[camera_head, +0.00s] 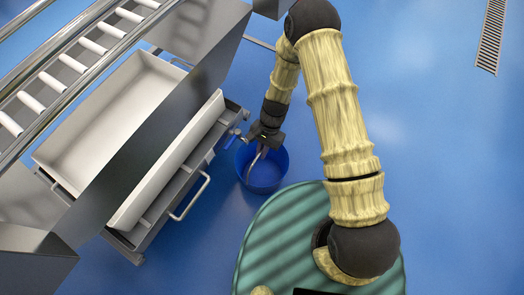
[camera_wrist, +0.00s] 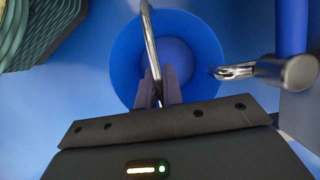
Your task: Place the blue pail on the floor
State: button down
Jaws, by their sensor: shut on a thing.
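The blue pail (camera_head: 265,187) is below my gripper (camera_head: 261,148) in the head view, beside the metal cart. In the wrist view the open-topped pail (camera_wrist: 124,62) is seen from above and its inside looks empty. My gripper (camera_wrist: 159,82) is shut on the pail's thin metal handle (camera_wrist: 149,32), which stands up between the fingers. The pail looks about upright. I cannot tell whether its base touches the floor or hangs above it. My wrist hides part of the pail's near side.
A metal cart with a white tub (camera_head: 125,95) stands left of the pail, with a loop handle (camera_head: 190,197). A metal fitting (camera_wrist: 285,72) is close to the pail's right in the wrist view. A roller conveyor (camera_head: 75,65) runs upper left. Blue floor (camera_head: 440,150) is clear at right.

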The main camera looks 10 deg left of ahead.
jog(key=c, duration=1.5)
grip_release()
jog(key=shift+f, duration=0.1)
jog(key=shift+c, duration=0.2)
jog(key=p+v, duration=0.5)
jog(key=v, duration=0.6)
jog(key=shift+s+a+p, duration=0.1)
jog(key=shift+p, duration=0.25)
jog(key=shift+w+r, duration=0.25)
jog(key=shift+r, duration=0.4)
